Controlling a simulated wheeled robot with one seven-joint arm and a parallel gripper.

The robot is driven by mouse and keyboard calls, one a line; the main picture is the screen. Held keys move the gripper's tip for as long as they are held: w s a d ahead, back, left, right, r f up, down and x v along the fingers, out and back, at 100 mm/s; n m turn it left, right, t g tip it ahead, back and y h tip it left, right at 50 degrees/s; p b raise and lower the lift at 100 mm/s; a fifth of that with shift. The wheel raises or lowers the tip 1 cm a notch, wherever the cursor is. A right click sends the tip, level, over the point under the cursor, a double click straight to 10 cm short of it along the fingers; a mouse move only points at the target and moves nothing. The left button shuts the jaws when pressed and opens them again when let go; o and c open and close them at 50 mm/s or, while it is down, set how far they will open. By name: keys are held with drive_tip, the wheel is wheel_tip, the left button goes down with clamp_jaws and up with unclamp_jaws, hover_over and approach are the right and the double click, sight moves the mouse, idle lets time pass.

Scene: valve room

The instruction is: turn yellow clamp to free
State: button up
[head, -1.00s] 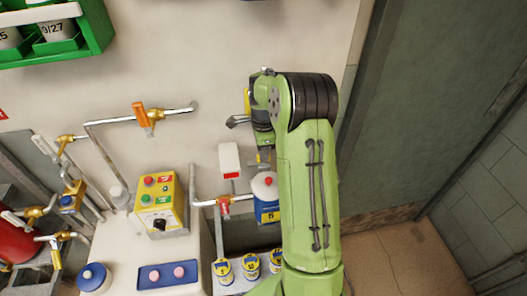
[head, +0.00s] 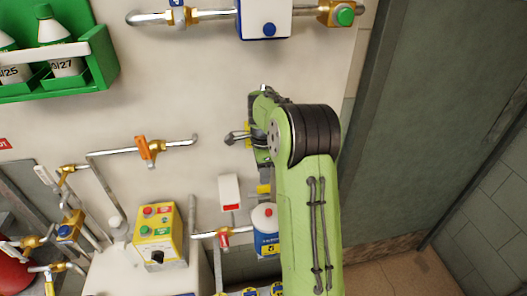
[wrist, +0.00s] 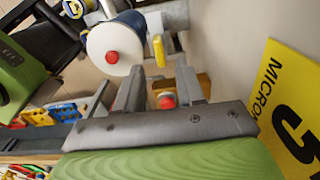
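A small yellow piece, which looks like the clamp (wrist: 159,50), shows in the wrist view beside the blue canister with a white top and red cap (wrist: 118,48). A yellow piece (head: 264,188) also shows in the head view, just above the canister (head: 266,230); I cannot tell if it is the same one. My gripper (wrist: 160,78) is open, its two grey fingers apart with nothing held. The yellow piece is beyond the fingertips, apart from them. In the head view my arm hides most of the gripper.
A red-tipped part (wrist: 167,100) shows between the fingers, farther off. A yellow sign (wrist: 292,105) is on the wall at right. The head view shows a white box (head: 229,192), a red-handled valve (head: 224,238), an orange-handled valve (head: 144,148) and a control box (head: 158,235).

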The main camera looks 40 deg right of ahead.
wheel_tip(320, 180, up, 10)
drive_tip(key=p, duration=0.2)
drive_tip(key=shift+r, duration=0.25)
